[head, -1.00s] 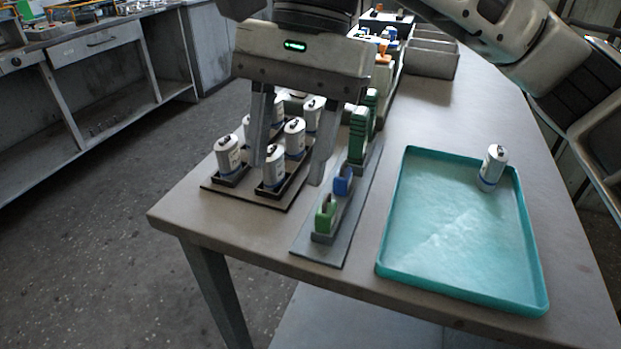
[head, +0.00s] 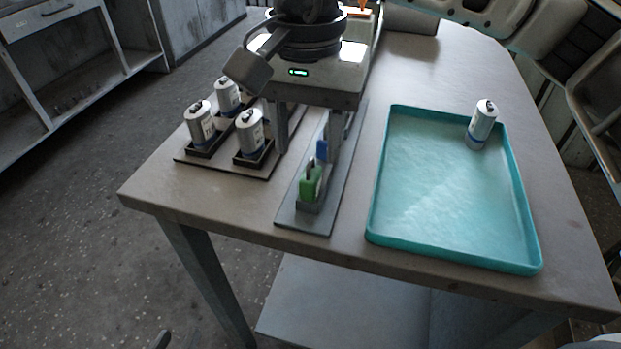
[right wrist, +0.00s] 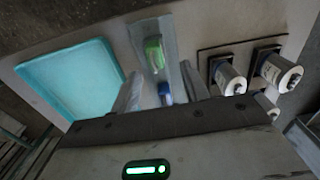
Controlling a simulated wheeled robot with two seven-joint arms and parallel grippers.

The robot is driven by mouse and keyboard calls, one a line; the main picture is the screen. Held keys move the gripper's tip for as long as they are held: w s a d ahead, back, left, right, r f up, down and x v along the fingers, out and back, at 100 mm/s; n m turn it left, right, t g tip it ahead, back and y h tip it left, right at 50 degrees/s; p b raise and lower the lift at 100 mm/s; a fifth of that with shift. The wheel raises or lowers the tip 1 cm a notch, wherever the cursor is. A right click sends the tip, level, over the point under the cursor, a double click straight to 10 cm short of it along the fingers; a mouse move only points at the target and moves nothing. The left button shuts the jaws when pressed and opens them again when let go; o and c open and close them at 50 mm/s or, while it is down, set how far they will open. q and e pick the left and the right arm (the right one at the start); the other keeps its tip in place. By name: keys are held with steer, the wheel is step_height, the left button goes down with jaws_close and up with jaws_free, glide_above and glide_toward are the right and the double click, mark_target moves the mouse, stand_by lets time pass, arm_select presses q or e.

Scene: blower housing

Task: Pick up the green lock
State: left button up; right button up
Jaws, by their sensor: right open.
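The green lock (head: 311,182) stands in a grey holder at the near end of a narrow grey strip (head: 296,219). A blue lock (head: 321,151) stands just behind it, partly hidden by a finger. My right gripper (head: 306,153) is open and empty, pointing down behind the green lock. In the right wrist view, the green lock (right wrist: 153,55) lies beyond the open fingertips (right wrist: 160,78), and the blue lock (right wrist: 165,92) shows between the fingers. A small dark piece at the bottom left edge of the head view may be my left gripper (head: 162,341); its jaws cannot be made out.
White cans (head: 250,131) stand in dark square holders on a board left of the strip, close to one finger. A teal tray (head: 452,259) with one white can (head: 482,125) lies to the right. The table (head: 150,193) is bare near its front left corner.

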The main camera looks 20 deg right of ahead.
mark_target(311, 160)
steer(key=f, duration=0.2)
steer(key=s+f, duration=0.1)
steer(key=f, duration=0.1)
steer(key=shift+d, duration=0.1)
steer(key=shift+f, duration=0.4)
steer(key=c, duration=0.9)
steer(key=shift+r, duration=0.1)
